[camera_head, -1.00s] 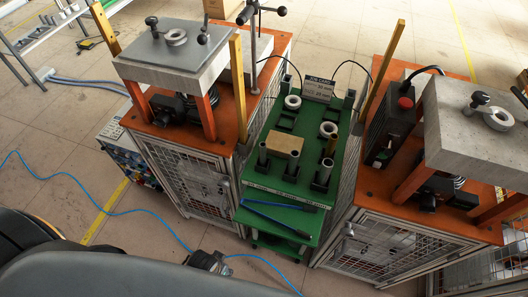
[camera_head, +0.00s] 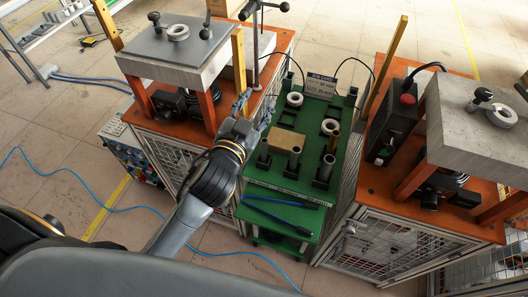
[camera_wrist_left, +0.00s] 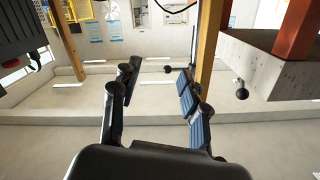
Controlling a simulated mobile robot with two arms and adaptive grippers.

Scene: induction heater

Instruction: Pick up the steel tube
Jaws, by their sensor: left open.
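Several upright tubes stand in dark holders on the green cart (camera_head: 285,187). Grey steel-looking tubes show at the left (camera_head: 264,150), in the middle (camera_head: 294,157) and at the right (camera_head: 325,167); a brass-coloured tube (camera_head: 333,143) stands behind the right one. I cannot tell which one is meant. My left gripper (camera_head: 255,106) is open and empty, above the cart's left edge and apart from the tubes. Its spread fingers also show in the left wrist view (camera_wrist_left: 158,95), with no tube between them. My right gripper is out of view.
A tan block (camera_head: 287,140), two pale rings (camera_head: 295,99) and a job card sign (camera_head: 321,86) are on the cart. A blue-handled tool (camera_head: 280,215) lies at its front. Orange-topped heater stations flank it, with a yellow post (camera_head: 237,65) close to my left gripper.

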